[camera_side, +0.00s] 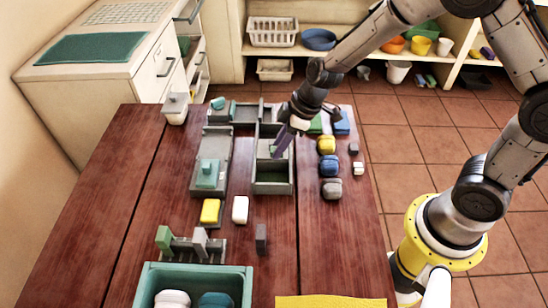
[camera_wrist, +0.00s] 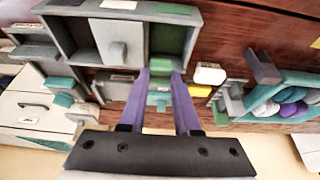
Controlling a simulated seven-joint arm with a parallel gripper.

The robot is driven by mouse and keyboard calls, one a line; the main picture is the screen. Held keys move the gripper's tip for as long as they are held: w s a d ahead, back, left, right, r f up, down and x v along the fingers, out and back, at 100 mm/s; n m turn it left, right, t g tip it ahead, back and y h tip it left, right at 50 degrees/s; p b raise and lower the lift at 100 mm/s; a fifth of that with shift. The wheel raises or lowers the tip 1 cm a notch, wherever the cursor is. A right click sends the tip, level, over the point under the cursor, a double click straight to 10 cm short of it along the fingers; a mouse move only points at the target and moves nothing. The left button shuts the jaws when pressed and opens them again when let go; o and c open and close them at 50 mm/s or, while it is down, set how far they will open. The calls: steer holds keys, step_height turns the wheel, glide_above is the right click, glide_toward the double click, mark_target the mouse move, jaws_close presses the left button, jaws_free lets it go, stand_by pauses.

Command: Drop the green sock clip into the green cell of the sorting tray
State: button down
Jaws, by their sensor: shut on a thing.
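My gripper (camera_side: 277,151) has purple fingers and reaches down over the grey sorting tray (camera_side: 291,187) in the side view. In the wrist view my gripper (camera_wrist: 160,73) is shut on a small green thing, which looks like the green sock clip (camera_wrist: 160,64). The clip is mostly hidden by the fingers in the side view. The green cell (camera_wrist: 168,40) is at the tray's right end in the wrist view, just beyond the fingertips. In the side view it is the near cell (camera_side: 272,177). Whether the clip is directly over it I cannot tell.
A grey tray with a teal block (camera_side: 208,173) lies left of the sorting tray. Yellow (camera_side: 210,211) and white (camera_side: 240,209) blocks lie nearer. Several rolled bundles (camera_side: 330,166) line the right side.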

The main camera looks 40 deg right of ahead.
steer(key=c, duration=0.5)
jaws_free()
steer(key=shift+c, duration=0.2)
steer(key=v, duration=1.3)
steer(key=shift+r, duration=0.35)
steer(key=shift+s+d, duration=0.1)
steer(key=shift+d, duration=0.05)
